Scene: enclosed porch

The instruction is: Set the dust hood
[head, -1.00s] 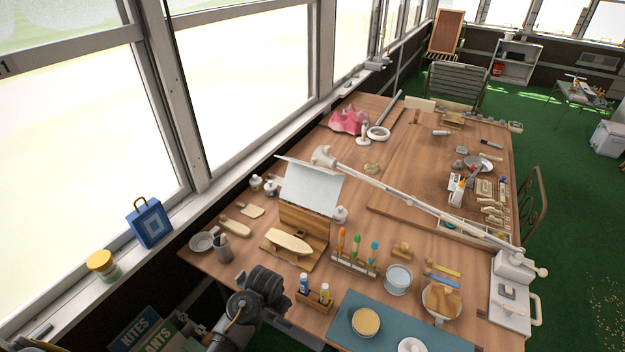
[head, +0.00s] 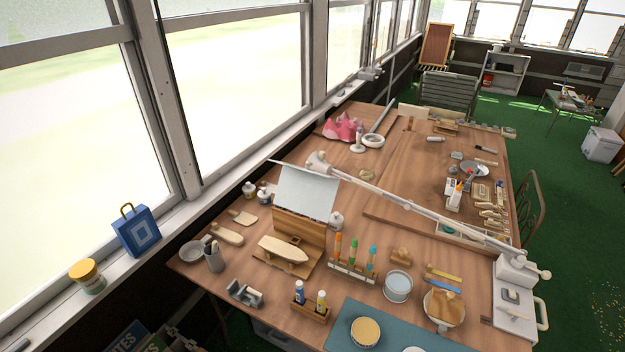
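A pale grey-white hood panel (head: 308,192) stands raised and tilted at the back of a wooden stand (head: 300,226) on the workbench. I take this panel to be the dust hood. A light wooden boat hull (head: 283,249) rests on the front of the stand, uncovered. The lamp head (head: 318,161) is close to the panel's upper edge in the picture; I cannot tell whether they touch. Neither of my grippers is in view.
A lamp arm (head: 415,211) crosses above the bench. A grey metal tool (head: 246,293), a paint bottle rack (head: 310,312) and a brush holder (head: 352,271) stand near the stand. A teal mat (head: 390,333) lies at the front. Windows line the left.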

